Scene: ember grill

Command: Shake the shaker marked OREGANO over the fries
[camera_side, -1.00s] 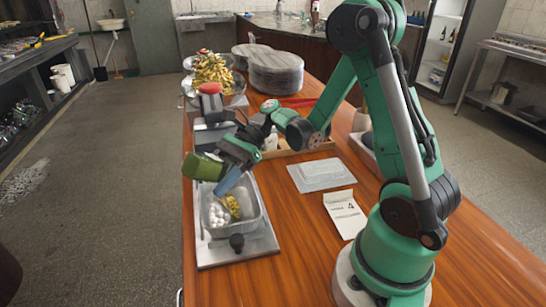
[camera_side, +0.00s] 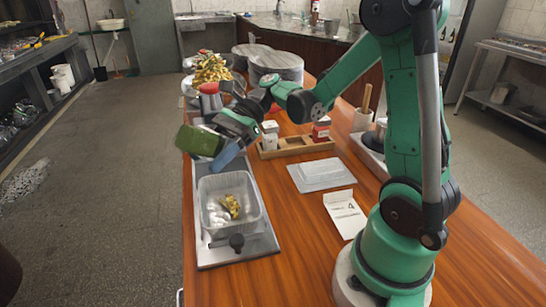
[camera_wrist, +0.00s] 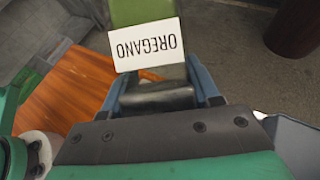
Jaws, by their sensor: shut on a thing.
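My gripper (camera_side: 223,143) is shut on a green shaker (camera_side: 198,141), held in the air and tipped well over to the left. In the wrist view, the shaker (camera_wrist: 140,12) shows a white label reading OREGANO, upside down, between the blue fingers. A heap of yellow fries (camera_side: 211,69) lies in the back left of the counter, beyond my gripper. A clear tray (camera_side: 205,190) stands on a grey plate in front of and below the shaker. It holds a small yellow pile (camera_side: 230,206), too small to identify surely. The shaker's top is hard to make out.
A wooden rack (camera_side: 291,150) with small red and white containers stands right of my gripper. A grey container (camera_side: 211,103) stands behind it. A flat pale packet (camera_side: 321,175) and a table card (camera_side: 345,212) lie on the counter. Bare wood surrounds them.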

